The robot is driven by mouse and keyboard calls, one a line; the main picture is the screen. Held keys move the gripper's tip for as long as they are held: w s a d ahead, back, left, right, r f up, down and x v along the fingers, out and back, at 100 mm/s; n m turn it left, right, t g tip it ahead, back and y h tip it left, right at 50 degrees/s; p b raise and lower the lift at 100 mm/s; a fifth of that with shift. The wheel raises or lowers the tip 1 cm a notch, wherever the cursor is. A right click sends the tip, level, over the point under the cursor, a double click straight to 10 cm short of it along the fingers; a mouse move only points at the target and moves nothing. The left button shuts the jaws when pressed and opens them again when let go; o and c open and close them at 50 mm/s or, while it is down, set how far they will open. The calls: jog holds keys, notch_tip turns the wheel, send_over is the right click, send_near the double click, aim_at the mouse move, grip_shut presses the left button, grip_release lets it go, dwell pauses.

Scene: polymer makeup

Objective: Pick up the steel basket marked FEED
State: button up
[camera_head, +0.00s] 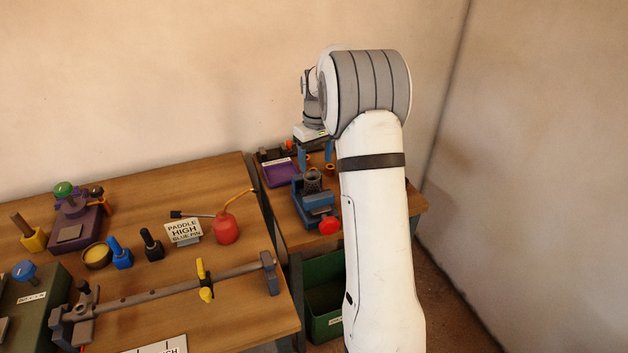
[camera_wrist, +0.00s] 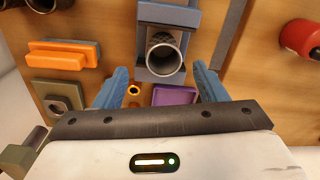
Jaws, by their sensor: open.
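A round, open-topped grey metal basket (camera_head: 312,178) sits upright in a blue fixture (camera_head: 318,200) on the right-hand table. No FEED mark is legible on it. It also shows in the wrist view as a grey cylinder with a bright rim (camera_wrist: 163,56), with the blue fixture (camera_wrist: 166,17) around it. My gripper (camera_head: 315,153) has two blue fingers spread apart and is above the table behind the basket. In the wrist view my gripper (camera_wrist: 160,85) is open and empty, with the basket apart from the fingers, above the gap between them in the picture.
A purple tray (camera_head: 279,172) lies left of my gripper. A red knob (camera_head: 329,225) is at the fixture's front. An orange block (camera_wrist: 62,55) lies beside the fixture in the wrist view. A red oil can (camera_head: 227,228) and sign (camera_head: 184,232) stand on the left table.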

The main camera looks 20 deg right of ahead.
aim_at(312, 184)
jog(key=f, duration=0.2)
jog(key=f+p, duration=0.1)
jog(key=f, duration=0.5)
jog(key=shift+w+a+f+p, duration=0.15)
jog(key=shift+w+a+p, duration=0.05)
jog(key=shift+a+p, duration=0.15)
jog(key=shift+c, duration=0.5)
jog(key=c, duration=1)
